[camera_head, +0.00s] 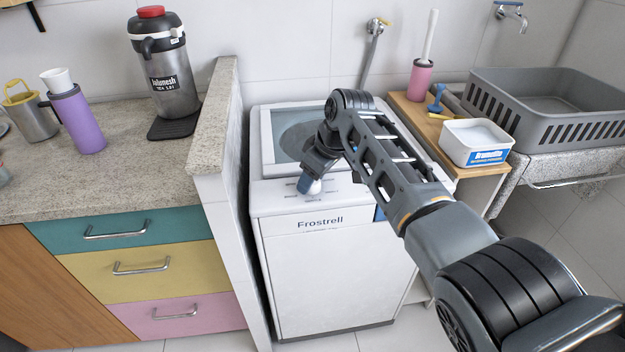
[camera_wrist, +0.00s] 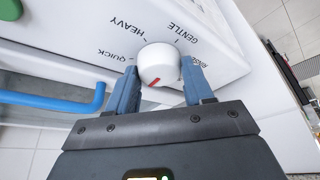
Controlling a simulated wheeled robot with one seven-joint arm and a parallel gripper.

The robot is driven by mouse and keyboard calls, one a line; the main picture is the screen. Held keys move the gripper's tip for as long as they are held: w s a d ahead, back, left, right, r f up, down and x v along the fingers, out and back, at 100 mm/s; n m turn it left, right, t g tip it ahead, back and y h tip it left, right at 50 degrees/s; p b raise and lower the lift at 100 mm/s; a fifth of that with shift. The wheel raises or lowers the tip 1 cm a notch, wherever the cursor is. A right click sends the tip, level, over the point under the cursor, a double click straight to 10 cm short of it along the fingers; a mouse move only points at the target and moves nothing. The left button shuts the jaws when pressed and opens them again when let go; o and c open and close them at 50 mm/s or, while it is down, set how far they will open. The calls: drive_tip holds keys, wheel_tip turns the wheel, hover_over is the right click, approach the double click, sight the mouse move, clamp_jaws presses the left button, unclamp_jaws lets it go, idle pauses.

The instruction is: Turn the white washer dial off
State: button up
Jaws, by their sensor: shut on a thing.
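The white washer (camera_head: 330,265) labelled Frostrell stands between the counter wall and a wooden stand. In the wrist view its white dial (camera_wrist: 158,62) sits between the two blue fingers of my gripper (camera_wrist: 160,85), which is shut on it. A red pointer mark shows on the dial's near edge. Labels QUICK, HEAVY and GENTLE stand around the dial; another label is partly covered by a finger. In the head view my gripper (camera_head: 309,185) reaches down to the washer's top panel, and the dial (camera_head: 314,187) is partly hidden by it.
A blue handle (camera_wrist: 60,102) and a green round part (camera_wrist: 10,8) are near my gripper. A stone-topped wall (camera_head: 214,125) borders the washer's left. On the right are a white box (camera_head: 476,142), a pink holder (camera_head: 421,80) and a grey basket (camera_head: 555,110).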

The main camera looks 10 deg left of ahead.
idle(0.4)
drive_tip(key=o, duration=1)
drive_tip(key=v, duration=0.7)
drive_tip(key=shift+d+r, duration=0.15)
drive_tip(key=shift+r, duration=0.15)
drive_tip(key=shift+s, duration=0.1)
